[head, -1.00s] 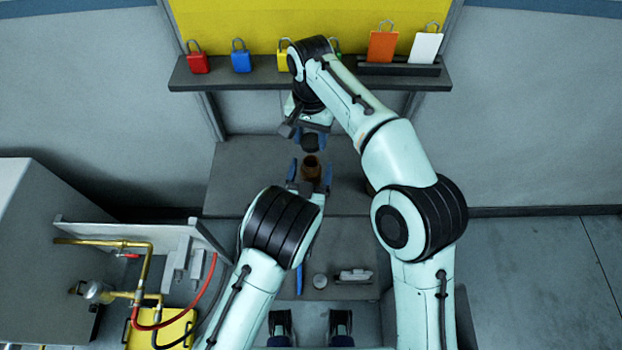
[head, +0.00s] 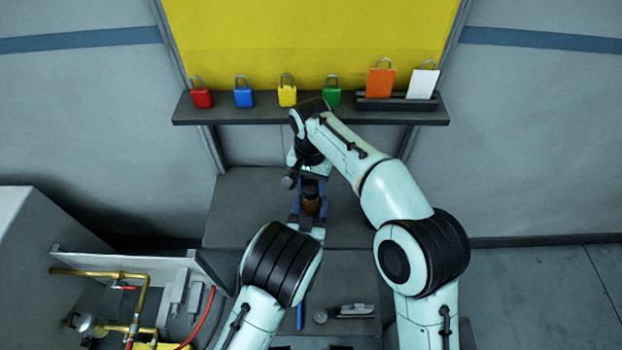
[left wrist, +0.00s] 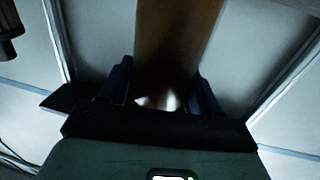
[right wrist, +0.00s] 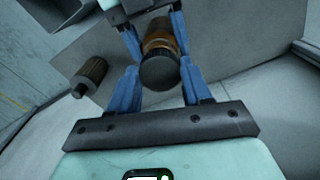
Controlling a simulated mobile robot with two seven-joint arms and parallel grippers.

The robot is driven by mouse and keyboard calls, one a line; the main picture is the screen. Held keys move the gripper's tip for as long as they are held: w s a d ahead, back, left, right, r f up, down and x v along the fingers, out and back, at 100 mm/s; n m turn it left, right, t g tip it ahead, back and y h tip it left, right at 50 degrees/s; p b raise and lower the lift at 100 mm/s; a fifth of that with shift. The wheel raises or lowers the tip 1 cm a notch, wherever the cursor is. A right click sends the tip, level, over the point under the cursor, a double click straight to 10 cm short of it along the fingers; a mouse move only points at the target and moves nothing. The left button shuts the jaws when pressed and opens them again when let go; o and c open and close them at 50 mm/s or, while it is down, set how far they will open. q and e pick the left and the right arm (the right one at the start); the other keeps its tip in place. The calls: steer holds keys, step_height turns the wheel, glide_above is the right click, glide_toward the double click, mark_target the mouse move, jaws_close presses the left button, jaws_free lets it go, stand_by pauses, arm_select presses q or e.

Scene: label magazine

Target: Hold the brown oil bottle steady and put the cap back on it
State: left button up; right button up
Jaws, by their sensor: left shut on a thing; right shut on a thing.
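The brown oil bottle (head: 311,207) stands above the bench, between the fingers of my left gripper (head: 309,216). In the left wrist view its brown body (left wrist: 176,45) fills the gap between the two fingers. My right gripper (head: 312,186) is just above and beyond the bottle, shut on the black cap (right wrist: 160,73). In the right wrist view the cap is in line with the bottle's amber neck end (right wrist: 159,40) and overlaps it. I cannot tell whether the cap is seated or only touching; the bottle's mouth is hidden.
A second dark bottle (right wrist: 91,76) shows in the right wrist view, left of the fingers. A shelf (head: 270,115) with several padlocks and two tags runs behind the arms. Brass pipes (head: 135,285) are at lower left. The bench left of the bottle (head: 250,205) is clear.

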stand_by(0.4)
steer(key=shift+f, duration=0.85)
steer(key=shift+f, duration=0.6)
arm_select(q)
jaws_close()
arm_select(e)
steer(key=m, duration=0.9)
steer(key=shift+a+m, duration=0.1)
steer(key=shift+m, duration=0.2)
steer(key=m, duration=0.7)
steer(key=shift+w, duration=0.1)
steer(key=m, duration=0.9)
